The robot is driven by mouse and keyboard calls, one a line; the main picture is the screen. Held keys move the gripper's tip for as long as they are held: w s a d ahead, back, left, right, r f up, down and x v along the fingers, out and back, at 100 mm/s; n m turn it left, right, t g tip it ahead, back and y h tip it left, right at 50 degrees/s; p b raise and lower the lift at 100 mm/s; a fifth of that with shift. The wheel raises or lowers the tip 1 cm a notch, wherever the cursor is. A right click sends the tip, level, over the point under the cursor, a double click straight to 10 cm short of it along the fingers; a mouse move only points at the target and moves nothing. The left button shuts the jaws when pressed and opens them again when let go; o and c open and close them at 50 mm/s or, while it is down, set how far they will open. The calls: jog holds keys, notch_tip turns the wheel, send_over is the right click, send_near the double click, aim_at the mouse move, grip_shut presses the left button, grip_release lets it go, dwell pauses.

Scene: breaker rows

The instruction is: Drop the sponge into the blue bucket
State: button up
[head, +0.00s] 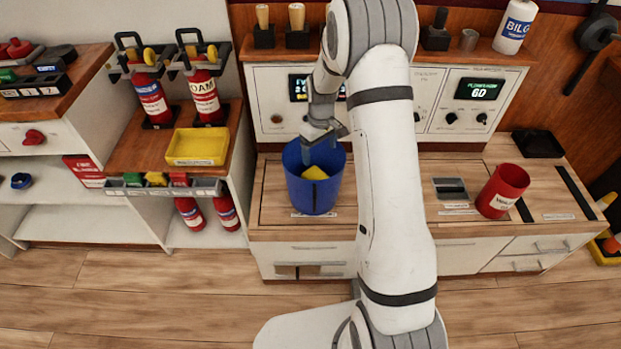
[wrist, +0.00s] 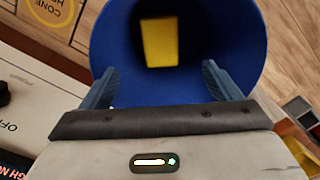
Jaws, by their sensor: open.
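The blue bucket (head: 313,193) stands upright on the wooden counter, left of my arm in the head view. It fills the upper middle of the wrist view (wrist: 180,93). The yellow sponge (head: 316,173) is inside the bucket; in the wrist view the sponge (wrist: 160,42) lies deep in the dark interior. My gripper (head: 320,145) is over the bucket's mouth, pointing down. In the wrist view my gripper's fingers (wrist: 160,85) are spread wide apart, with nothing between them. The sponge is apart from the fingers.
A red bucket (head: 502,191) stands tilted-looking on the counter at right. A yellow tray (head: 198,147) and red extinguishers (head: 205,97) sit on the left side unit. A control panel (head: 460,100) rises behind the blue bucket. The counter between the two buckets is partly hidden by my arm.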

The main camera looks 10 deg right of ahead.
jog(key=shift+r, duration=0.1)
notch_tip(320, 180, up, 8)
jog(key=p, duration=0.1)
jog(key=shift+f, duration=0.2)
dwell(0.5)
jog(key=s+a+r+m+t+p, duration=0.1)
jog(key=s+r+p, duration=0.3)
jog(key=s+r, duration=0.45)
jog(key=s+r+m+p, duration=0.25)
jog(key=s+r, duration=0.25)
jog(key=r, duration=0.7)
jog(key=s+r+m+p, duration=0.1)
jog(key=s+r+p, duration=0.2)
jog(key=s, duration=0.5)
jog(key=s+r+m+t+p, duration=0.1)
jog(key=s+r+p, duration=0.3)
jog(key=s, duration=0.5)
jog(key=shift+a+r+t, duration=0.3)
jog(key=shift+r, duration=0.3)
